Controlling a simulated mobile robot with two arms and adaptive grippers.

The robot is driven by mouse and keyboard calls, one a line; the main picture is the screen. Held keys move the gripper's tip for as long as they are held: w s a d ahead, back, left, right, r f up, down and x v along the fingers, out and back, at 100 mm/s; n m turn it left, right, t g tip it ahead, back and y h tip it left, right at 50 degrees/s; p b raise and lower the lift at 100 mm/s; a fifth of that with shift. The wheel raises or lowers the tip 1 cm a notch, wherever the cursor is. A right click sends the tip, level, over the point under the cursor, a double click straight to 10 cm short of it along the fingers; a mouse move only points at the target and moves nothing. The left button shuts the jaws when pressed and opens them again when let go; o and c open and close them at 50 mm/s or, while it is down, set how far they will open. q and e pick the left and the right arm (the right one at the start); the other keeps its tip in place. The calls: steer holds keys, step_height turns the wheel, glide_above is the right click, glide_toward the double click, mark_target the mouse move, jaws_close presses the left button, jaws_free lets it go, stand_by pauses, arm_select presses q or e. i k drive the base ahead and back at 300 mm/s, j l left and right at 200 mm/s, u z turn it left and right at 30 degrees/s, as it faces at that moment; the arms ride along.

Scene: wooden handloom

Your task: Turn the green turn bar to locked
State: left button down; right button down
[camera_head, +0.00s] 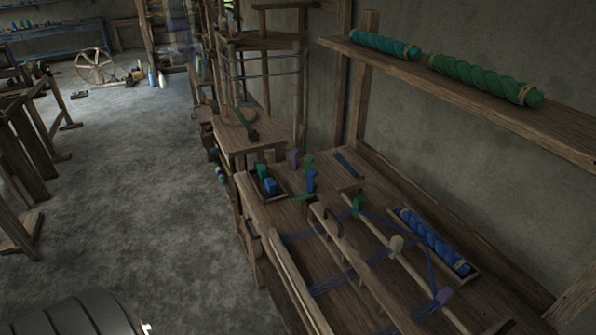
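A dark green bar (244,123) lies slanted on the small raised wooden stand at the back of the loom. A smaller flat green piece (303,197) lies near the blue blocks on the loom's table. I cannot tell for sure which of these is the turn bar, and no locked mark is readable.
The wooden loom table (268,212) holds a small box (255,186) with blue and green blocks, and a tray (467,275) with a blue yarn twist. A shelf (460,88) with teal and green yarn hangs above.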

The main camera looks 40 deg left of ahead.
mark_target(310, 195)
steer(key=u, duration=1.15)
